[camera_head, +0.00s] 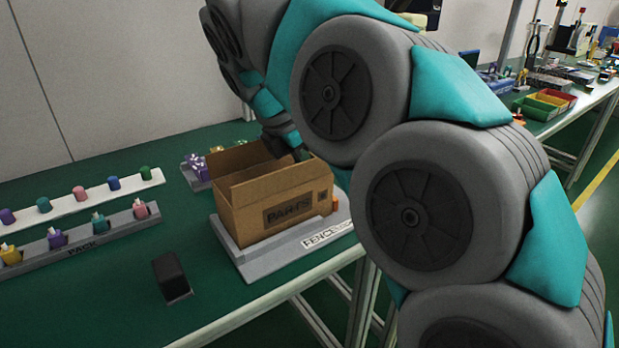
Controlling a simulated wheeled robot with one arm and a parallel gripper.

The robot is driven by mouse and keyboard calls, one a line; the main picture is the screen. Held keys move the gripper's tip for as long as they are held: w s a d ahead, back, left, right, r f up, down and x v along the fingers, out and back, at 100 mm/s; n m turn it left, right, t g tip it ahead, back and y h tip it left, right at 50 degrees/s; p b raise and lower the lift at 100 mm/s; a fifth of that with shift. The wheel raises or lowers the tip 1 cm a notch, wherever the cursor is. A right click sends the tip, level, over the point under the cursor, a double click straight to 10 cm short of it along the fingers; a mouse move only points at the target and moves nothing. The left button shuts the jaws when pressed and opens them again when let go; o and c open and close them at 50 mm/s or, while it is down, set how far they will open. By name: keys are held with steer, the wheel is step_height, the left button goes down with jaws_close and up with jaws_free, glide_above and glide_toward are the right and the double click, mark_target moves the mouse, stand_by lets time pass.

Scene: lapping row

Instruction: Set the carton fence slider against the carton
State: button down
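The open brown carton (285,202), marked PARTS, stands upright on a light grey base plate (262,262) with a FENCE label along its front. A small orange piece (335,203), which looks like the fence slider, is at the carton's right end. From this angle I cannot tell whether it touches the carton. My gripper (300,154) is low at the carton's far right side, partly hidden by the carton and my arm. Its fingertips are not clear, so its opening does not show.
A black block (170,272) stands on the green table left of the base. A white rail (75,201) and a grey PACK rail (85,234) with small coloured bottles and caps lie further left. Purple items (198,167) sit behind the carton.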

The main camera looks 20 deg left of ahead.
stand_by(0.3)
steer(key=shift+w+d, duration=0.35)
